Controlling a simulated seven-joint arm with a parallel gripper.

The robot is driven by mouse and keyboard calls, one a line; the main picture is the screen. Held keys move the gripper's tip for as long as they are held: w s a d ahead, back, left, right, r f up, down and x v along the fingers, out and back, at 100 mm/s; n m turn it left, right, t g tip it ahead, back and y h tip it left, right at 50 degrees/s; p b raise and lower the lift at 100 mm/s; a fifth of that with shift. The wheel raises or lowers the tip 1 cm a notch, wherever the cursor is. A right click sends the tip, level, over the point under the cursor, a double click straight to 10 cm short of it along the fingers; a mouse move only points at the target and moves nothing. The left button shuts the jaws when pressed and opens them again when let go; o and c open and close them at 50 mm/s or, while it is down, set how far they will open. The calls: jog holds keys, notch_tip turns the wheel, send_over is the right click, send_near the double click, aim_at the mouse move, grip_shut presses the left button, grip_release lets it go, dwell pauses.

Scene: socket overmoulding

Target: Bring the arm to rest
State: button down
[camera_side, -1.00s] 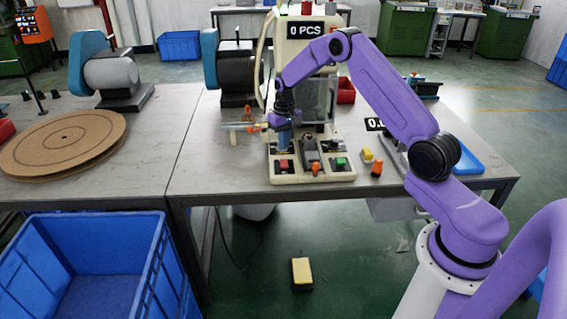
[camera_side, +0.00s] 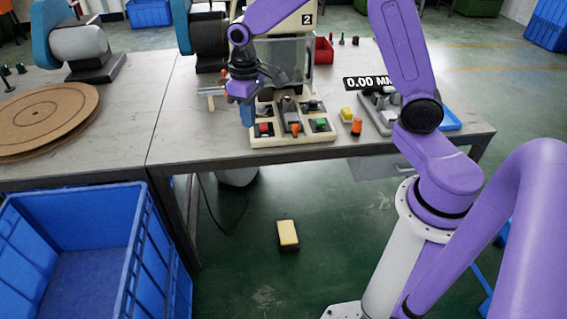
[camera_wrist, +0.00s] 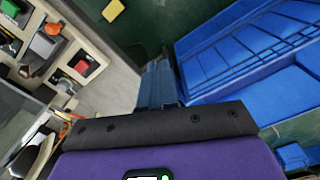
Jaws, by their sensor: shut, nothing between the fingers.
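My gripper (camera_side: 247,120) points down just left of the cream bench machine (camera_side: 292,130) in the side view, near its front-left corner. Its blue fingers are together with nothing between them. In the wrist view the closed fingers (camera_wrist: 158,85) stick out past the dark edge of my wrist, over the table edge and floor. I cannot tell the exact gap between the fingers and the machine.
The machine carries red (camera_side: 264,129) and green (camera_side: 320,124) buttons. A blue bin (camera_side: 75,250) stands on the floor at left; it fills the wrist view's right side (camera_wrist: 250,50). A yellow-topped block (camera_side: 288,234) lies on the floor. Cardboard discs (camera_side: 45,120) lie on the left table.

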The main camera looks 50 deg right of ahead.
jog(key=s+a+r+n, duration=0.2)
jog(key=s, duration=0.5)
jog(key=s+a+r+n, duration=0.2)
jog(key=s, duration=0.5)
jog(key=s+d+n, duration=0.3)
jog(key=s+n, duration=0.1)
jog(key=s, duration=1)
jog(key=shift+s+d+n, duration=0.2)
jog(key=shift+s+n, duration=0.1)
jog(key=shift+n, duration=0.1)
jog(key=shift+r, duration=0.1)
